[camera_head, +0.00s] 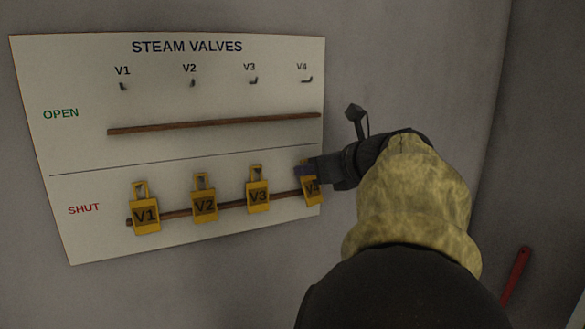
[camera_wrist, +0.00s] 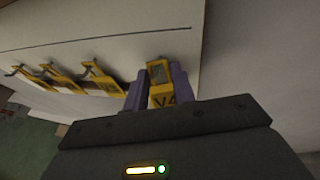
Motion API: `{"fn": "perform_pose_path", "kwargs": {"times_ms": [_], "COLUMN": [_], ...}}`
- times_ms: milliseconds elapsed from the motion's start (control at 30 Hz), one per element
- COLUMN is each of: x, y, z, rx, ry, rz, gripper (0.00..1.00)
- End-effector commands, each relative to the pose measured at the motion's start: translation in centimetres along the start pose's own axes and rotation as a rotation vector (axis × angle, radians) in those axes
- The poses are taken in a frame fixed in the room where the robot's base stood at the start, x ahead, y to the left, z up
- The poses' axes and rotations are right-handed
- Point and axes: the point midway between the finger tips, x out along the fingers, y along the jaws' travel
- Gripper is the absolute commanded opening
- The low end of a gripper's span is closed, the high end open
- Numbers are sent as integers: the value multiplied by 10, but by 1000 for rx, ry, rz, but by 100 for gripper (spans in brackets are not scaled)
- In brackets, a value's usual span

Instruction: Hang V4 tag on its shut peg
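The yellow V4 tag (camera_head: 312,190) is at the right end of the SHUT row on the white STEAM VALVES board (camera_head: 220,160), tilted a little. My gripper (camera_head: 312,168) is at the tag's upper part. In the wrist view, the purple fingers of my gripper (camera_wrist: 162,88) close on both sides of the V4 tag (camera_wrist: 161,74). The V4 shut peg is hidden behind the tag and fingers, so I cannot tell whether the tag's loop is around it. The V4 open peg (camera_head: 307,79) is bare.
The V1 (camera_head: 145,214), V2 (camera_head: 205,205) and V3 (camera_head: 258,195) tags hang in the SHUT row, left of my gripper. A brown rail (camera_head: 215,124) crosses the OPEN row, whose pegs are empty. A red bar (camera_head: 517,272) shows at lower right.

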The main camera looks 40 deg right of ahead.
Motion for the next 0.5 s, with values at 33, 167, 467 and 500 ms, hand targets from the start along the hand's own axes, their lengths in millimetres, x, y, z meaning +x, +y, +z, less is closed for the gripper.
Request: {"fn": "perform_pose_path", "kwargs": {"times_ms": [33, 167, 467, 500], "x": [0, 0, 0, 0], "y": [0, 0, 0, 0], "z": [0, 0, 0, 0], "rx": [0, 0, 0, 0], "ry": [0, 0, 0, 0], "rz": [0, -1, -1, -1], "gripper": [36, 46, 46, 46]}}
